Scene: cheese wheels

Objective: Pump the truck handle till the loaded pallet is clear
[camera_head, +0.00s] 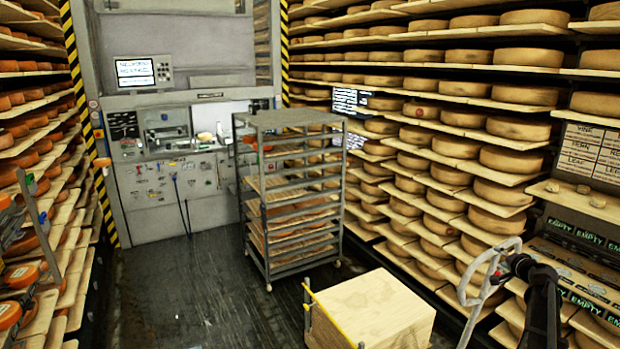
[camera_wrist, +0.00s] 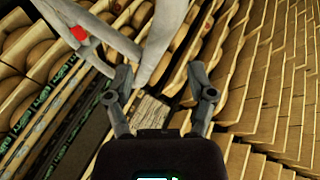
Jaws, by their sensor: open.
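The truck handle (camera_head: 478,285) is a pale grey loop at the lower right of the head view. It also shows at the top left of the wrist view (camera_wrist: 160,40), with a red part on it. My gripper (camera_head: 508,268) is beside the loop's right side. In the wrist view my gripper (camera_wrist: 160,78) is open, and a grey tube of the handle reaches down towards the space between the fingertips. I cannot tell whether they touch. A pale wooden box (camera_head: 375,305) stands at the bottom of the head view. The pallet under it and the truck's forks are out of sight.
A yellow bar (camera_head: 328,312) runs along the box's left side. A grey wheeled rack (camera_head: 290,115) stands behind it. Shelves of cheese wheels (camera_head: 515,160) line the right, close to my arm, and more line the left. The dark wet floor (camera_head: 185,285) is clear at centre left.

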